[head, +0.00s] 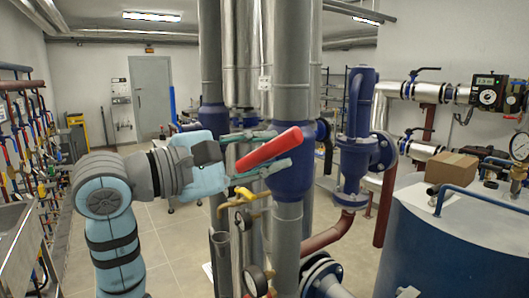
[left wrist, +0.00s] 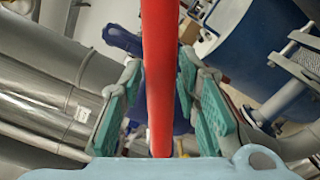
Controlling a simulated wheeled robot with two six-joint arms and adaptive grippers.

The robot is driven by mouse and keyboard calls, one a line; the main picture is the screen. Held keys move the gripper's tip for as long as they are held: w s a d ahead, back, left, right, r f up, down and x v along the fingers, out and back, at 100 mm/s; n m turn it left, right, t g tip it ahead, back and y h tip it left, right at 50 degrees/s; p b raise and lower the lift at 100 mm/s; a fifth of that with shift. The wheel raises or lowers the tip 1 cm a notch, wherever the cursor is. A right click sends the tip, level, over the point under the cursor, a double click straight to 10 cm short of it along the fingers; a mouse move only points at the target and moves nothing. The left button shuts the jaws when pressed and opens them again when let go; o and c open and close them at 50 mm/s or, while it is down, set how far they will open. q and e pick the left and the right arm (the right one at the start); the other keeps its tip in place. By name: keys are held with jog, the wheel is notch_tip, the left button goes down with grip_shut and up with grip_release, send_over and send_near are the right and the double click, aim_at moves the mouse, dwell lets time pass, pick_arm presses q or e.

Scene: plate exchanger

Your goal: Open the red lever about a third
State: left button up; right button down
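The red lever (head: 268,149) is a long bar in front of the blue valve body (head: 292,180) on the thick grey vertical pipe. In the head view it tilts up to the right. My left gripper (head: 281,148) reaches it from the left, with one green finger above the lever and one below. In the left wrist view the red lever (left wrist: 159,75) runs up between the spread fingers of my left gripper (left wrist: 162,85). Gaps show beside the lever, so the gripper looks open around it. The lever's pivot is not clear. My right gripper is not in view.
A small valve with a yellow handle (head: 245,194) and a pressure gauge (head: 256,280) sit just below the gripper. A blue pump-like fitting (head: 360,150) stands to the right. A blue tank (head: 450,240) with a cardboard box (head: 451,167) fills the right front.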

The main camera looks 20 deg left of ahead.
pick_arm(q)
jog(key=shift+o, duration=0.3)
jog(key=v, duration=1.2)
jog(key=shift+d, duration=0.1)
